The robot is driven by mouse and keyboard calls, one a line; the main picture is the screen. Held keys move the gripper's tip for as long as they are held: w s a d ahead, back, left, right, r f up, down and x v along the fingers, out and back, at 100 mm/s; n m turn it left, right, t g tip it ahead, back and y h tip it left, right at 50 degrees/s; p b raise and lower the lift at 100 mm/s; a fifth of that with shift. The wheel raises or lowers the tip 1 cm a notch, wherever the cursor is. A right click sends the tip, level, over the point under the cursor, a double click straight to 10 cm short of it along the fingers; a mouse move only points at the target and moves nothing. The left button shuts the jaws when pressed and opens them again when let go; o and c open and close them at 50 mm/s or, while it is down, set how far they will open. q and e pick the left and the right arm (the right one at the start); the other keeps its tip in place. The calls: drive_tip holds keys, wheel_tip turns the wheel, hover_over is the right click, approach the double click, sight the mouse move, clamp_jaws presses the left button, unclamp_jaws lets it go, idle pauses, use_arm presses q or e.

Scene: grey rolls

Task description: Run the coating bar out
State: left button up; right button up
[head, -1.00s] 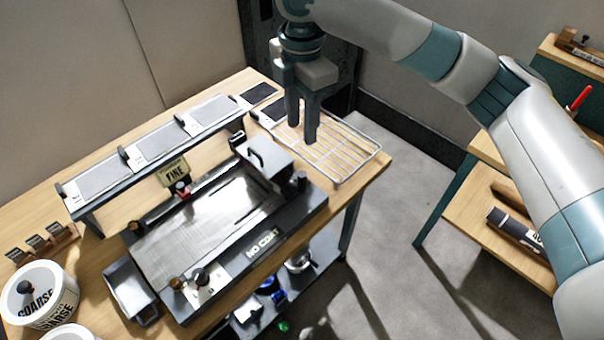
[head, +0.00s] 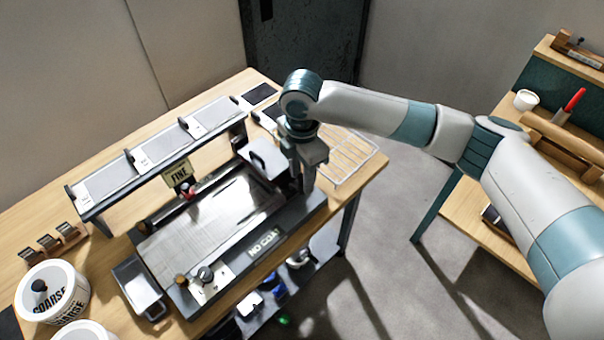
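The coater's flat grey bed (head: 205,228) lies tilted across the picture on the wooden bench, with a "NO COAT" label on its front edge. A grey block with a handle (head: 264,158) sits at the bed's far right end. I cannot tell the coating bar apart from this block; a dark post seen earlier at its near end is hidden. My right gripper (head: 308,186) points down at that end, beside the block, its fingers low over the coater's right corner. Whether the fingers are closed on anything is hidden. My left gripper is not in view.
A wire rack (head: 350,160) lies behind my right gripper. A raised shelf with grey panels (head: 155,150) runs along the back, with a "FINE" sign (head: 180,174) in front. A "COARSE" tub (head: 52,292) and a metal tray (head: 138,288) stand at left. A second bench (head: 470,215) is at right.

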drive_tip(key=shift+f, duration=0.6)
drive_tip(key=shift+c, duration=0.4)
clamp_jaws()
